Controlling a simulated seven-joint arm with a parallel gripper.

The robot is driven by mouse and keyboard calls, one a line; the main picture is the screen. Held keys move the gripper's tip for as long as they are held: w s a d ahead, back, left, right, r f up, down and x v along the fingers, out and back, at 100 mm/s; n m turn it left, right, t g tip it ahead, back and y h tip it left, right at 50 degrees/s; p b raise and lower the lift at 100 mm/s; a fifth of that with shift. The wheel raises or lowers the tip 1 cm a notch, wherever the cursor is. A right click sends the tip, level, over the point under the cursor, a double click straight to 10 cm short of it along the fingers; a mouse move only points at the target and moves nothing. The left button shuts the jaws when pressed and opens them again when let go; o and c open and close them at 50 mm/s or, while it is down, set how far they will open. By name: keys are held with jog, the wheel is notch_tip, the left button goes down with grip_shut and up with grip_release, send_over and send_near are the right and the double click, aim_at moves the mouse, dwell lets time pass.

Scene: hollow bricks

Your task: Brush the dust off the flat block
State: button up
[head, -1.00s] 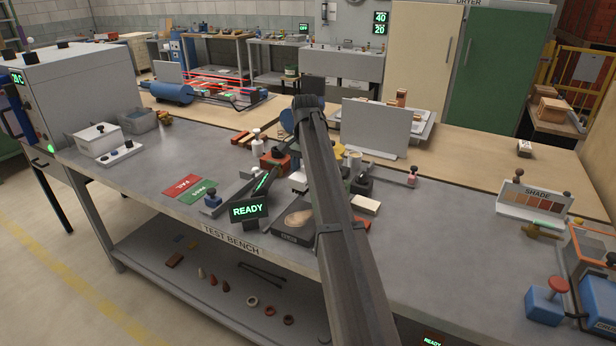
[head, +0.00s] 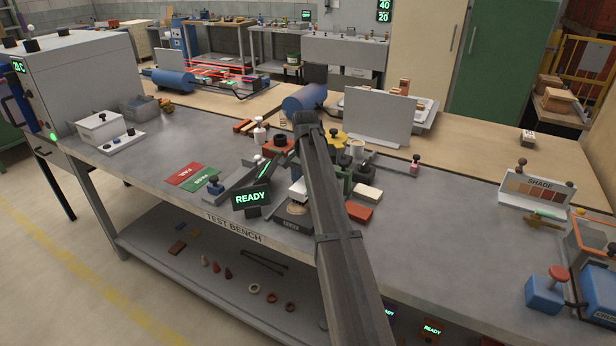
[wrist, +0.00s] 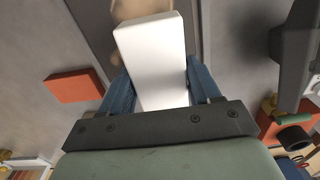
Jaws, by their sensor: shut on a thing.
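My gripper (wrist: 158,85) is shut on a plain white block (wrist: 155,50), held between its blue fingers. In the head view the white block (head: 297,189) shows just left of my arm, close over a tan oval patch (head: 296,209) on a dark plate (head: 291,224). I cannot tell whether it touches the patch. In the wrist view part of the tan patch (wrist: 128,10) shows beyond the white block's far end. A flat red-orange block (head: 358,211) and a flat cream block (head: 367,191) lie to the right of my arm. I cannot make out a brush; my arm hides part of this area.
The green READY display (head: 251,197) stands close left of the plate. Red and green cards (head: 193,178) lie left. The bench right of the cream block is mostly clear.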

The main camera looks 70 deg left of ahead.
jog(key=shift+s+d+f, duration=0.2)
jog(key=shift+s+d, duration=3.35)
jog(key=shift+d, duration=0.05)
jog(key=shift+w+d, duration=0.5)
jog(key=shift+w, duration=0.1)
jog(key=shift+w+a, duration=4)
jog(key=shift+a, duration=0.05)
jog(key=shift+w+d, duration=0.45)
jog(key=shift+d, duration=0.05)
jog(key=shift+w+d, duration=0.1)
jog(key=shift+d, duration=0.2)
jog(key=shift+s+d, duration=3.95)
jog(key=shift+s, duration=0.05)
notch_tip(320, 180, up, 3)
jog(key=shift+a+f, duration=0.15)
jog(key=shift+f, duration=0.05)
notch_tip(320, 180, up, 6)
jog(key=shift+f, duration=0.2)
